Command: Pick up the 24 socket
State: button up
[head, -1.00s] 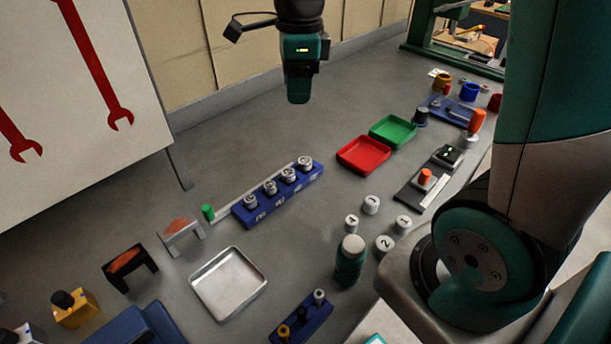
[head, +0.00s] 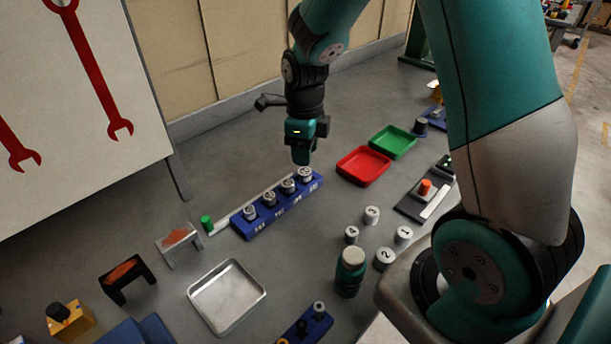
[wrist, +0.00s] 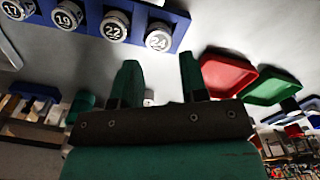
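The 24 socket (wrist: 159,38) is a silver-white cylinder with a dark "24" on its top. It stands at the end of the blue socket rail (wrist: 178,20), beside the sockets marked 22, 19 and 17. In the head view it is the rightmost socket (head: 305,175) on the rail (head: 246,231). My gripper (head: 302,158) points down just above and behind this end of the rail. In the wrist view its two fingers (wrist: 160,65) are apart with nothing between them, and the 24 socket lies beyond the fingertips.
A red tray (head: 363,167) and a green tray (head: 393,141) lie right of the rail. A green cylinder (head: 207,224) stands at its left end. Numbered white caps (head: 372,215), a green bottle (head: 350,272) and a metal tray (head: 227,296) are in front. The bench behind the rail is clear.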

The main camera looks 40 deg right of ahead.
aim_at(305, 171)
notch_tip(305, 171, down, 5)
jog(key=shift+f+p, duration=0.1)
jog(key=shift+p, duration=0.35)
jog(key=c, duration=0.6)
